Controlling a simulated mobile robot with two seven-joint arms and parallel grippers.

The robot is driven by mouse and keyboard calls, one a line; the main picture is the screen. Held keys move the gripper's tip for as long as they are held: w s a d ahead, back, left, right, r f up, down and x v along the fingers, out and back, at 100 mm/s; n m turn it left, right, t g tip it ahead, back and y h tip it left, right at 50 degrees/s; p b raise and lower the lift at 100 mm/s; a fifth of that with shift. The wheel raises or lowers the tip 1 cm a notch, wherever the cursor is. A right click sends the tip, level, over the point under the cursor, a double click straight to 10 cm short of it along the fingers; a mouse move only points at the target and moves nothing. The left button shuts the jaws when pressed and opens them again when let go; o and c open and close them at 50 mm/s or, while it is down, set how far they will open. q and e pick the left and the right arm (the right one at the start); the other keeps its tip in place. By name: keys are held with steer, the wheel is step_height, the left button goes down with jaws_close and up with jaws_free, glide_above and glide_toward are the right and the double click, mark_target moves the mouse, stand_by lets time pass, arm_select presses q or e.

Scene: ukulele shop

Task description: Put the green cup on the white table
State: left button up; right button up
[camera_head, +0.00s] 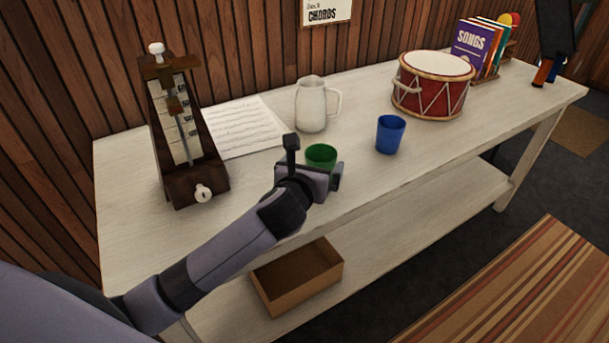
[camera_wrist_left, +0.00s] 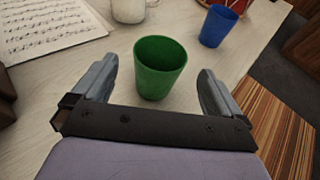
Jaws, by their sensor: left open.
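The green cup (camera_head: 321,154) stands upright on the white table (camera_head: 255,205), near its front edge. My left gripper (camera_head: 314,172) is in front of the cup and hides its lower part in the head view. In the left wrist view the green cup (camera_wrist_left: 160,67) stands between the two open fingers of my left gripper (camera_wrist_left: 158,88). Gaps show between the cup and both fingers. My right gripper is not in view.
A blue cup (camera_head: 390,134) stands to the right of the green cup. A white pitcher (camera_head: 311,106) and sheet music (camera_head: 242,127) are behind it. A metronome (camera_head: 180,130) stands left, a drum (camera_head: 432,84) right. A cardboard box (camera_head: 297,276) sits on the lower shelf.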

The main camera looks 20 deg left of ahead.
arm_select(q)
steer(key=v, duration=0.7)
steer(key=shift+s+p, duration=0.2)
steer(key=shift+p, duration=0.1)
steer(key=shift+r, duration=0.1)
